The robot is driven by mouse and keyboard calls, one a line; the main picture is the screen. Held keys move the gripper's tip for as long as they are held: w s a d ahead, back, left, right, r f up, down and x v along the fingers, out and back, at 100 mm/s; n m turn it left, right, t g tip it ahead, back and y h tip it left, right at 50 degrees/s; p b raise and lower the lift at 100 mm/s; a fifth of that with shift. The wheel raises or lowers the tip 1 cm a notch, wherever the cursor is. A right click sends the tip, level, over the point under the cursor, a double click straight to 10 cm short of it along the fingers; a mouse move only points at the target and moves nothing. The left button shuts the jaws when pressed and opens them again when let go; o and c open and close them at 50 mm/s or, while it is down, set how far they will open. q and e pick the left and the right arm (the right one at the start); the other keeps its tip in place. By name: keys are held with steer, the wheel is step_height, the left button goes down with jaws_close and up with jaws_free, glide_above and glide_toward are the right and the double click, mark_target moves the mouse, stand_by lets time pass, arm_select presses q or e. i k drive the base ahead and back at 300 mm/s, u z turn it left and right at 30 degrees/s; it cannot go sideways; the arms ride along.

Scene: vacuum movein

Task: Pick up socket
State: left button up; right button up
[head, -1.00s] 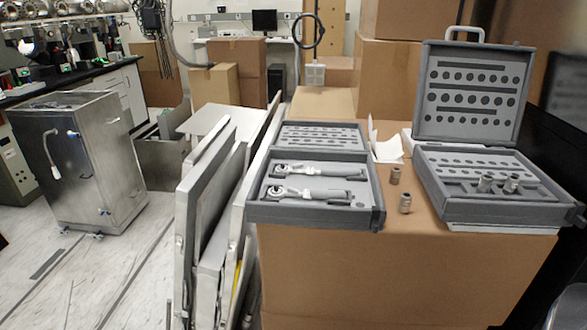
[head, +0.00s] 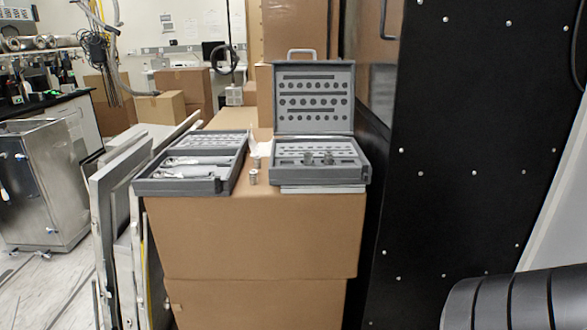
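Two small metal sockets stand on the cardboard box top between the two cases; the front socket (head: 253,177) is clearest, and the other (head: 256,162) is just behind it. Two more sockets (head: 328,158) (head: 308,158) sit in the tray of the open grey socket case (head: 318,181), whose holed lid (head: 314,97) stands upright. A second open grey case (head: 180,187) on the left holds two ratchet wrenches (head: 184,172). Neither of my grippers shows in the head view.
The cases rest on a large cardboard box (head: 250,237). A tall black panel (head: 460,130) with bolts stands close on the right. Flat panels (head: 112,200) lean along the box's left side. A metal cabinet (head: 45,185) stands at far left, with open floor before it.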

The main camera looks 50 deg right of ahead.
mark_target(258, 165)
steer(key=z, duration=1)
steer(key=i, duration=0.35)
steer(key=z, duration=0.1)
